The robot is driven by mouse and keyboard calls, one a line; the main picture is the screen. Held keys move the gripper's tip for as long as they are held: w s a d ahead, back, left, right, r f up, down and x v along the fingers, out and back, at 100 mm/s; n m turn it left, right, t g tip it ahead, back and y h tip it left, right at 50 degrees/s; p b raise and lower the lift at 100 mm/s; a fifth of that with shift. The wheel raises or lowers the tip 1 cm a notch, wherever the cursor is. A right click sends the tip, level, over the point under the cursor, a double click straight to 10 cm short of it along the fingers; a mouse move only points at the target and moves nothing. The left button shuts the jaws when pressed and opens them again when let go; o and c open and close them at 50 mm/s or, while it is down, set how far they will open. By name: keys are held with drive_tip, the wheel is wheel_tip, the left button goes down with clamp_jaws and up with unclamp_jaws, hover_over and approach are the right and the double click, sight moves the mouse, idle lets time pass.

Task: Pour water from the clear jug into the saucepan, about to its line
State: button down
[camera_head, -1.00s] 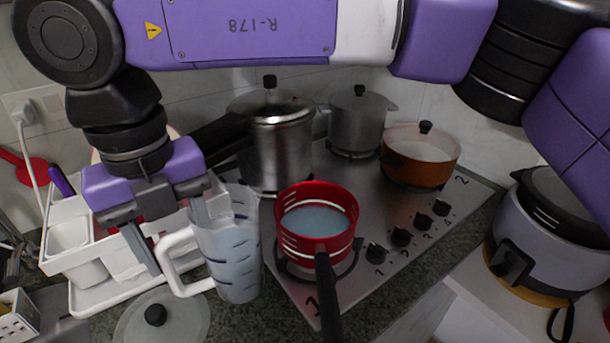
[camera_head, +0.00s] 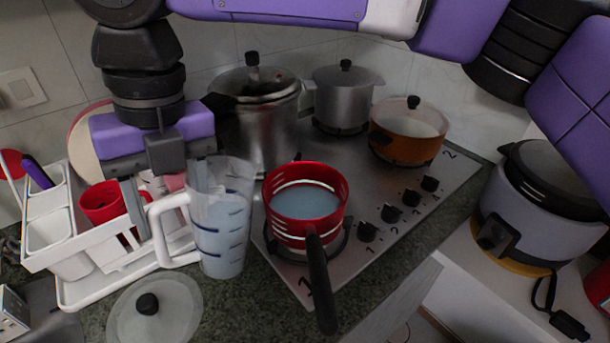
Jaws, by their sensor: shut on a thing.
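The clear jug (camera_head: 222,235) is upright at the left of the red saucepan, with bluish water in it and dark marks on its side. Its white handle (camera_head: 158,232) points left. My gripper (camera_head: 164,192) is shut on the jug near the top of its handle; the exact contact is partly hidden. I cannot tell whether the jug's base touches the counter. The red saucepan (camera_head: 306,233) sits on the front left burner, with bluish water (camera_head: 305,203) inside and its black handle (camera_head: 319,285) towards me. I cannot make out its line.
A steel pressure cooker (camera_head: 262,135), a grey pot (camera_head: 343,98) and an orange pan (camera_head: 407,133) stand on the stove behind. A white rack (camera_head: 85,290) is left of the jug. A glass lid (camera_head: 155,310) lies in front. A rice cooker (camera_head: 525,210) stands at right.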

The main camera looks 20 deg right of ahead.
sight(215, 165)
drive_tip(key=shift+w+d+r+g+y, duration=0.3)
drive_tip(key=shift+d+r+y, duration=0.3)
drive_tip(key=shift+d+y, duration=0.3)
drive_tip(key=shift+w+d+r+g+y, duration=0.15)
drive_tip(key=shift+w+d+y, duration=0.05)
drive_tip(key=shift+d+y, duration=0.4)
drive_tip(key=shift+w+d+r+g+y, duration=0.15)
drive_tip(key=shift+w+d+g+y, duration=0.1)
drive_tip(key=shift+d+y, duration=0.3)
drive_tip(key=shift+w+d+r+g+y, duration=0.1)
drive_tip(key=shift+w+d+r+y, duration=0.1)
drive_tip(key=shift+d+y, duration=0.35)
drive_tip(key=shift+w+d+r+y, duration=0.15)
drive_tip(key=shift+d+r+y, duration=0.35)
drive_tip(key=shift+d+r, duration=0.15)
drive_tip(key=shift+w+d+r+g+y, duration=0.2)
drive_tip(key=shift+d+r+g+y, duration=0.15)
drive_tip(key=shift+d+r+y, duration=0.35)
drive_tip(key=shift+w+d+r+g+y, duration=0.15)
drive_tip(key=shift+d+r+g+y, duration=0.25)
drive_tip(key=shift+r+y, duration=0.45)
idle(3.2)
